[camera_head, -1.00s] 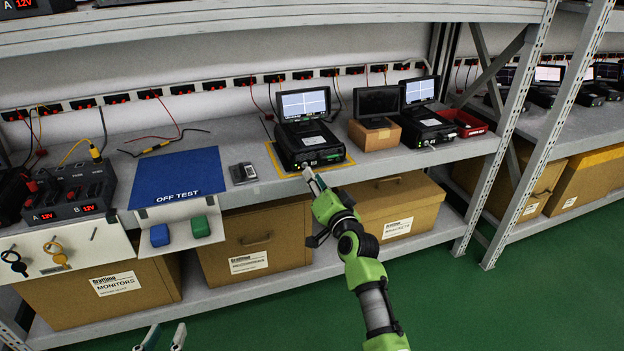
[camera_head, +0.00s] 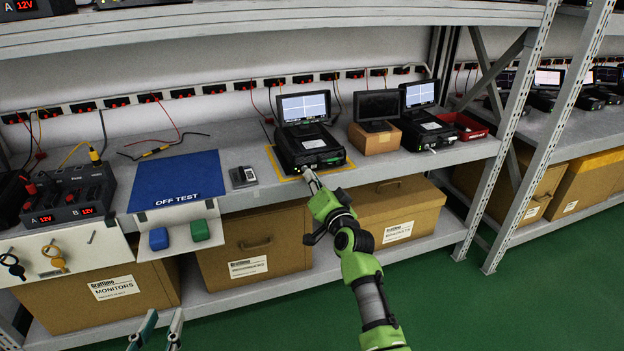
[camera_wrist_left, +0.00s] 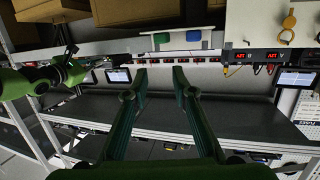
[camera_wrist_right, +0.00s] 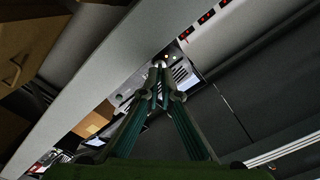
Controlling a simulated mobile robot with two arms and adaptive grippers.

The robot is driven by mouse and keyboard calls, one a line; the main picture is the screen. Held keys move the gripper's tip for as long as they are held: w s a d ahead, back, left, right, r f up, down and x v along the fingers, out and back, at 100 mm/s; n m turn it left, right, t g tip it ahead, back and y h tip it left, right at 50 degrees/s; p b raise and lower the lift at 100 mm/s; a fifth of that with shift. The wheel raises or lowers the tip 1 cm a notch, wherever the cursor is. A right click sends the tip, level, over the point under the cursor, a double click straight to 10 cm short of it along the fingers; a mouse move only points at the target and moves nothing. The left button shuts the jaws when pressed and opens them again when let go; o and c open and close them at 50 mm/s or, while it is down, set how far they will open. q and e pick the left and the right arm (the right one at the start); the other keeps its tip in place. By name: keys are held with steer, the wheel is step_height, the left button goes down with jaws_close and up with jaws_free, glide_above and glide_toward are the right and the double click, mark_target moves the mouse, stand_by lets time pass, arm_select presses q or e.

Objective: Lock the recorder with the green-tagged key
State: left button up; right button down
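A black recorder (camera_head: 303,150) with a lit monitor on it stands on a yellow-edged patch of the shelf. My right gripper (camera_head: 308,174) is at its front edge. In the right wrist view the right fingertips (camera_wrist_right: 159,66) are together, close to the recorder front beside a small red light. I cannot tell whether anything is between them. A small green patch (camera_head: 334,160) shows on the recorder's front; I cannot tell whether it is the key's tag. No green-tagged key can be made out clearly. My left gripper (camera_head: 155,330) is open and empty, low in front of the shelf.
A key panel (camera_head: 30,255) at the left carries black-tagged and yellow-tagged keys; its right peg (camera_head: 90,237) is bare. A blue OFF TEST mat (camera_head: 178,180), a small grey device (camera_head: 243,177) and a second recorder (camera_head: 424,130) are on the shelf.

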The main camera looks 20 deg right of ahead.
arm_select(q)
steer(key=s+a+f+g+y+p, duration=0.25)
steer(key=s+f+g, duration=0.35)
steer(key=s, duration=0.3)
steer(key=s+a+f+g+y+p, duration=0.1)
steer(key=s+a+f+g+p, duration=0.3)
steer(key=s+f+g, duration=0.4)
steer(key=shift+n+t, duration=0.3)
steer(key=shift+t, duration=0.6)
steer(key=shift+s+p+x, duration=0.2)
steer(key=shift+p+x, duration=0.1)
steer(key=shift+x, duration=0.6)
steer(key=shift+s+p+x, duration=0.25)
steer(key=shift+p+x, duration=0.05)
steer(key=shift+x, duration=0.65)
steer(key=shift+s+p+x, duration=0.2)
steer(key=shift+p+x, duration=0.1)
steer(key=shift+x, duration=0.6)
arm_select(e)
steer(key=shift+a+n, duration=0.15)
steer(key=shift+n, duration=8.05)
arm_select(q)
steer(key=shift+f, duration=0.3)
arm_select(e)
steer(key=shift+f, duration=0.1)
steer(key=c, duration=2.3)
jaws_free()
